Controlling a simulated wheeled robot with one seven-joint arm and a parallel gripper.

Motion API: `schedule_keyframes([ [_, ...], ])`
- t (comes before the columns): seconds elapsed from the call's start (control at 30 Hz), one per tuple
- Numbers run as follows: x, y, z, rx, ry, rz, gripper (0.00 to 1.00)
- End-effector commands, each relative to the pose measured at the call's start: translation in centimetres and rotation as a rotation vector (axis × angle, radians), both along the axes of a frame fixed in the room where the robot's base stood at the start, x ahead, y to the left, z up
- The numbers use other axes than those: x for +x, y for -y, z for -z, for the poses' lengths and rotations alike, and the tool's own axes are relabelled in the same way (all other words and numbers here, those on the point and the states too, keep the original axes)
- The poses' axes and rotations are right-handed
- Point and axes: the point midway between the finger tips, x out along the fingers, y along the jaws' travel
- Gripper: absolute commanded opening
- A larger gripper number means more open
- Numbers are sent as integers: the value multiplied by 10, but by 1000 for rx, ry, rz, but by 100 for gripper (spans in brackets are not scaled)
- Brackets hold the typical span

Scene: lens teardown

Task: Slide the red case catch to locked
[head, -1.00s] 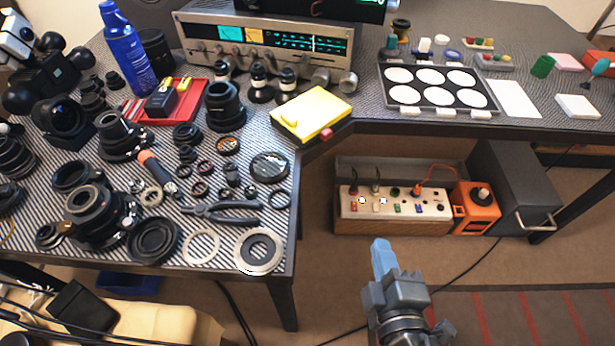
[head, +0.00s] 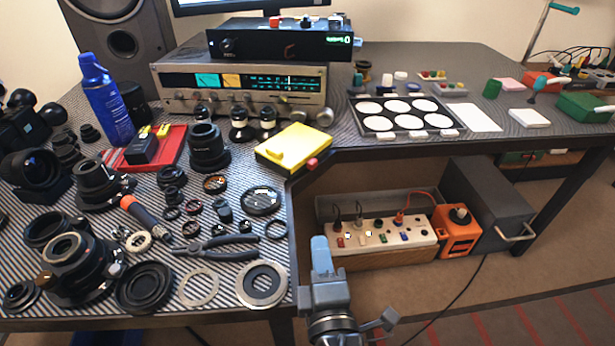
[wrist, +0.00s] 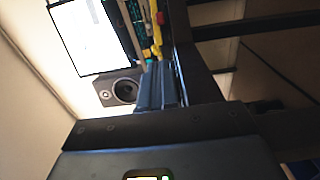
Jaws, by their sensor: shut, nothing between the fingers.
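The yellow case (head: 293,147) lies on the table's inner corner, with a black lower part. The small red catch (head: 312,164) sits at its front right side, by the table edge. I cannot tell its exact slide position. In the wrist view the yellow case (wrist: 153,52) is small and partly cut by the dark table edge. My gripper (head: 320,244) is shut and empty. In the head view it shows below the case and catch, beside the table's edge, clearly apart from them. In the wrist view its fingers (wrist: 152,88) are together.
The table (head: 325,148) has an inner corner by the case. A pair of pliers (head: 215,247), a metal ring (head: 262,284) and several lens parts lie left of my gripper. A radio receiver (head: 245,90) stands behind the case. A power strip (head: 385,236) and orange box (head: 458,232) are below right.

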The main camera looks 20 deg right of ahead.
Motion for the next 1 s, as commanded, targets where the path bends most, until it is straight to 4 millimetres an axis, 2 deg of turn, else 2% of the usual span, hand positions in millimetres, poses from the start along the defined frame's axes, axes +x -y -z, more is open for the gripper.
schedule_keyframes([
  [0.7,132,44,-2,-1,2,2,0],
  [1.0,172,56,-1,0,1,1,0],
])
